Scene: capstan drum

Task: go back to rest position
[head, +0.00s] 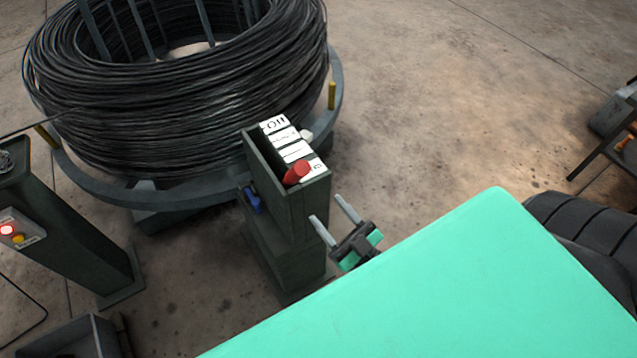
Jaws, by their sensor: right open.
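My right gripper (335,219) is open and empty. Its two grey fingers point up and to the left, just right of a dark green control post (290,250). The post's top holds a box with white labelled plates (286,136) and a red knob (297,173). The gripper appears apart from the knob; I cannot tell whether a finger touches the post's side. My teal arm cover (430,285) hides the lower right of the view. My left gripper is not in view.
A large coil of black wire (180,95) sits on a round grey stand behind the post. A second post (65,225) with a lit red button (8,230) stands at left. An open grey bin (75,338) is at lower left.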

